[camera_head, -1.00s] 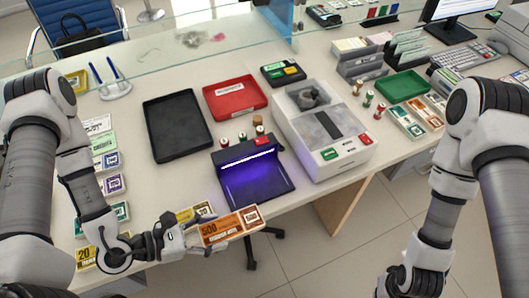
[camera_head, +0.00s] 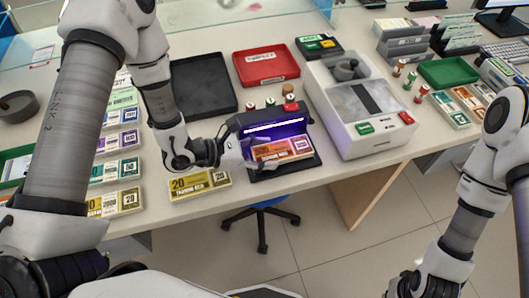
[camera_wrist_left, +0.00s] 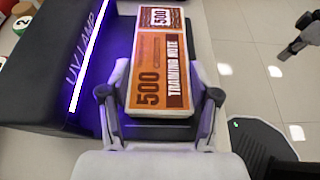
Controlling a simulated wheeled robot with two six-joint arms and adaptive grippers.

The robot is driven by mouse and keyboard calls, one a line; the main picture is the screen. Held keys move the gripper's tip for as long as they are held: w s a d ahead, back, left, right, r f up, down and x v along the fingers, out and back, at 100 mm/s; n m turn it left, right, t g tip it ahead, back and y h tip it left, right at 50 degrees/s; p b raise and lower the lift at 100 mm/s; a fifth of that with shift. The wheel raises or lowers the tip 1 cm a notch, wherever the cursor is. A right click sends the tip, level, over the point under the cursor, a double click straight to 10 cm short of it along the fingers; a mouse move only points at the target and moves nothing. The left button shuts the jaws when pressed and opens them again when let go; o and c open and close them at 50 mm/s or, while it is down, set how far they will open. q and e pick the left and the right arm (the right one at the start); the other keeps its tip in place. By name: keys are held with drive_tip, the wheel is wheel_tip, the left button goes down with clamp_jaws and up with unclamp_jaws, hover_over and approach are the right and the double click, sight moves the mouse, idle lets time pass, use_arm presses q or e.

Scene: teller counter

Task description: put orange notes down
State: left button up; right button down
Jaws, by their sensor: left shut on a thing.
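The orange 500 notes (camera_head: 282,149) are a flat bundle under the front of the UV lamp (camera_head: 262,119), over its dark base plate, lit by the purple glow. My left gripper (camera_head: 245,158) reaches in from the left and is shut on the bundle's left end. In the left wrist view the notes (camera_wrist_left: 163,75) lie between the two fingers of the gripper (camera_wrist_left: 160,105), beside the lamp housing (camera_wrist_left: 55,65). I cannot tell whether the bundle touches the plate. My right gripper (camera_head: 405,285) is at the bottom right, away from the counter; its fingers cannot be made out.
Yellow 20 notes (camera_head: 200,184) lie left of the lamp near the counter edge. A black tray (camera_head: 203,85) and a red tray (camera_head: 266,66) are behind. A white counting machine (camera_head: 362,105) stands right. Several bundles line the left.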

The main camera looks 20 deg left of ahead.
use_arm(q)
drive_tip(key=shift+w+a+f, duration=0.1)
drive_tip(key=shift+w+f, duration=0.05)
drive_tip(key=shift+f, duration=0.3)
drive_tip(key=shift+s+f+b, duration=0.15)
drive_tip(key=shift+s+b, duration=0.05)
drive_tip(key=shift+b, duration=0.15)
drive_tip(key=o, duration=1.2)
drive_tip(key=shift+w, duration=0.1)
drive_tip(key=shift+r, duration=0.2)
